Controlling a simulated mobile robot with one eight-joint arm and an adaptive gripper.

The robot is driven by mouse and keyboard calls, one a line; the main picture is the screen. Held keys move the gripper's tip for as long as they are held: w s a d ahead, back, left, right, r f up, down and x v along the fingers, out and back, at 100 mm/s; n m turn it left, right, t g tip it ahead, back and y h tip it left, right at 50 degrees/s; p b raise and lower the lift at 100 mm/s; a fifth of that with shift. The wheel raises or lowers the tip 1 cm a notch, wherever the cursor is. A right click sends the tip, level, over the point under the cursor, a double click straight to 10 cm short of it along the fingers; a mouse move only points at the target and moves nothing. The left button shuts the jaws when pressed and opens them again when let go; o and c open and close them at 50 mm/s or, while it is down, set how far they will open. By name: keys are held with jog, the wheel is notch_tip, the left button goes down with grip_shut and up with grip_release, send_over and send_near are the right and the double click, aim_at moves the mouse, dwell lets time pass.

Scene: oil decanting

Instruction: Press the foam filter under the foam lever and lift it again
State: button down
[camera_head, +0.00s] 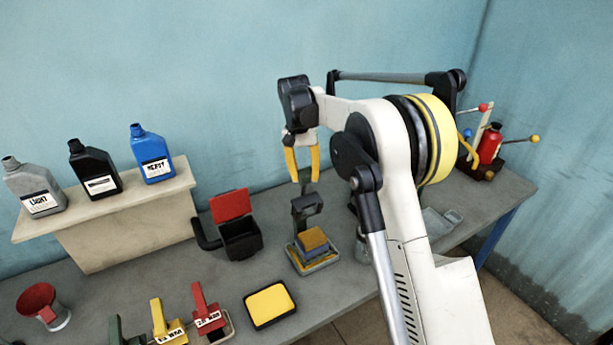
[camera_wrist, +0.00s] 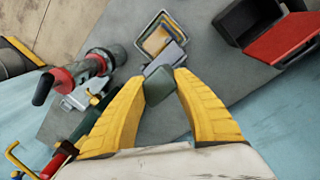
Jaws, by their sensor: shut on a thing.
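My gripper (camera_head: 302,178) points down, its yellow fingers closed on the dark grip of the foam lever (camera_head: 306,205). In the wrist view the dark grey-green grip (camera_wrist: 160,88) sits between the fingertips (camera_wrist: 158,80). The lever stands at the back of a small press on the bench. The foam filter (camera_head: 313,239), a yellow-orange block, lies below and in front of it, on a grey-blue block in a shallow tray (camera_head: 320,265). In the wrist view the filter (camera_wrist: 156,40) shows just beyond the lever's grey part. Whether the lever touches the foam is hard to tell.
An open black box (camera_head: 240,240) with a red lid stands left of the press. A yellow pad (camera_head: 270,304) lies in front. Bottles (camera_head: 98,172) stand on a shelf at left. A red bottle and levers (camera_head: 490,143) stand at right.

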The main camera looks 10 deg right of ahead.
jog(key=shift+w+r, duration=0.15)
jog(key=c, duration=1)
grip_release()
jog(key=shift+a, duration=0.1)
jog(key=shift+w, duration=0.15)
jog(key=r, duration=0.7)
jog(key=a+r, duration=0.1)
jog(key=r, duration=0.3)
jog(key=shift+w+a+r, duration=0.1)
jog(key=shift+w+r, duration=0.25)
